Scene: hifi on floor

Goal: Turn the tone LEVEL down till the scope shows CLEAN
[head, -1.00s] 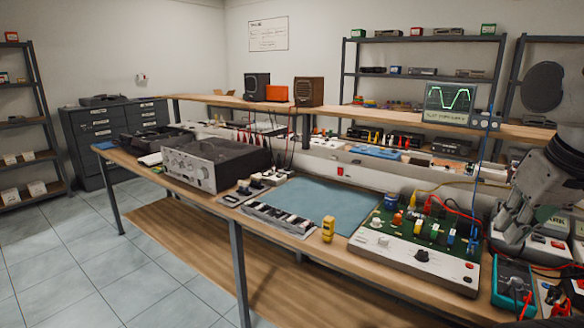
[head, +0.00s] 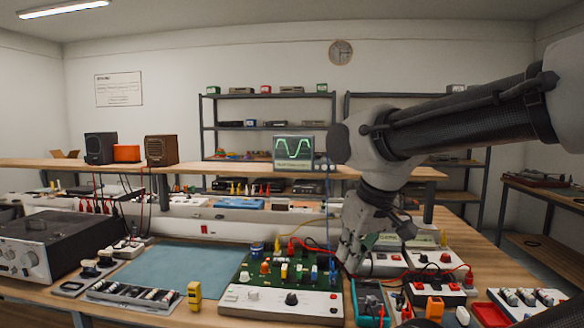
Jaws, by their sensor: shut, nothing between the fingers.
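The scope (head: 293,150) stands on the raised shelf behind the bench. Its screen shows a green wave with flattened-looking tops; the text under it is too small to read. A circuit board (head: 280,285) with a white front panel lies on the bench, carrying a black knob (head: 291,298) and a white knob (head: 245,276). I cannot read which knob is LEVEL. My gripper (head: 350,258) is shut and empty, pointing down just right of the board's back right corner, near the white boxes. Its fingertips are small, and contact cannot be told.
A teal meter (head: 369,302) and white boxes with red leads (head: 440,260) crowd the right. A yellow object (head: 194,296) stands left of the board. The blue mat (head: 180,268) is clear. Red and yellow wires loop over the board.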

